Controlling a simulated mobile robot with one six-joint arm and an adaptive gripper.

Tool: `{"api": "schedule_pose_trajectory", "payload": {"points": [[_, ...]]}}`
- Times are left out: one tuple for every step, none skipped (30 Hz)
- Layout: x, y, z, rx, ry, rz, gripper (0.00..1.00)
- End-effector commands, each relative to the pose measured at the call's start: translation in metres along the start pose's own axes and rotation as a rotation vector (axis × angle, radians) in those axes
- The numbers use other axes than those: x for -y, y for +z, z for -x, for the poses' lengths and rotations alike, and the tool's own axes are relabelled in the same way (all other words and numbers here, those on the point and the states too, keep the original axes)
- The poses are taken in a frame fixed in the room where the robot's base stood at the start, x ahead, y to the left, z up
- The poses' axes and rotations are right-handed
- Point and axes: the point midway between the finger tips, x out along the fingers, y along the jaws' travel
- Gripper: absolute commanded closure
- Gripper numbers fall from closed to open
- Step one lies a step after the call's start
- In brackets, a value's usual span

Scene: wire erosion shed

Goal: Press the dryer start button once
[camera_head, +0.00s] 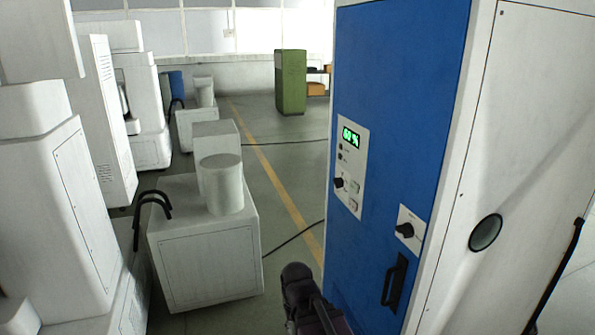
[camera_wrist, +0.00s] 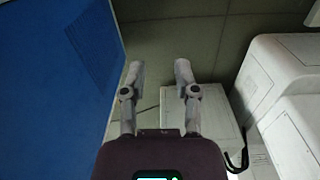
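The dryer appears to be the tall cabinet with a blue front (camera_head: 395,100) at the right in the head view. A white control panel (camera_head: 354,165) on it carries a lit green display (camera_head: 351,138), small dark buttons (camera_head: 340,157), a black knob (camera_head: 338,183) and pale square buttons (camera_head: 354,186). The labels are too small to read, so I cannot tell which is the start button. My gripper (camera_wrist: 159,72) is open and empty in the wrist view, its fingers apart and touching nothing. A blue surface (camera_wrist: 60,70) lies left of it. My arm shows low in the head view, left of the cabinet.
A second knob (camera_head: 405,230) and a black handle (camera_head: 394,283) sit lower on the blue front. A pale box unit (camera_head: 210,265) stands left, with white machines (camera_head: 60,200) beyond. Cables lie on the floor. An aisle with a yellow line (camera_head: 273,175) leads to a green cabinet (camera_head: 291,80).

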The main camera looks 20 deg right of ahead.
Motion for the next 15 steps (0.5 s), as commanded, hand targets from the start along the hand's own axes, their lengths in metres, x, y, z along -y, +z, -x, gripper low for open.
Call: {"api": "schedule_pose_trajectory", "payload": {"points": [[0.0,0.0,0.0,0.0,0.0,0.0,0.88],[0.0,0.0,0.0,0.0,0.0,0.0,0.97],[0.0,0.0,0.0,0.0,0.0,0.0,1.0],[0.0,0.0,0.0,0.0,0.0,0.0,1.0],[0.0,0.0,0.0,0.0,0.0,0.0,1.0],[0.0,0.0,0.0,0.0,0.0,0.0,1.0],[0.0,0.0,0.0,0.0,0.0,0.0,1.0],[0.0,0.0,0.0,0.0,0.0,0.0,1.0],[0.0,0.0,0.0,0.0,0.0,0.0,1.0],[0.0,0.0,0.0,0.0,0.0,0.0,1.0],[0.0,0.0,0.0,0.0,0.0,0.0,1.0],[0.0,0.0,0.0,0.0,0.0,0.0,1.0],[0.0,0.0,0.0,0.0,0.0,0.0,1.0],[0.0,0.0,0.0,0.0,0.0,0.0,1.0],[0.0,0.0,0.0,0.0,0.0,0.0,1.0]]}}
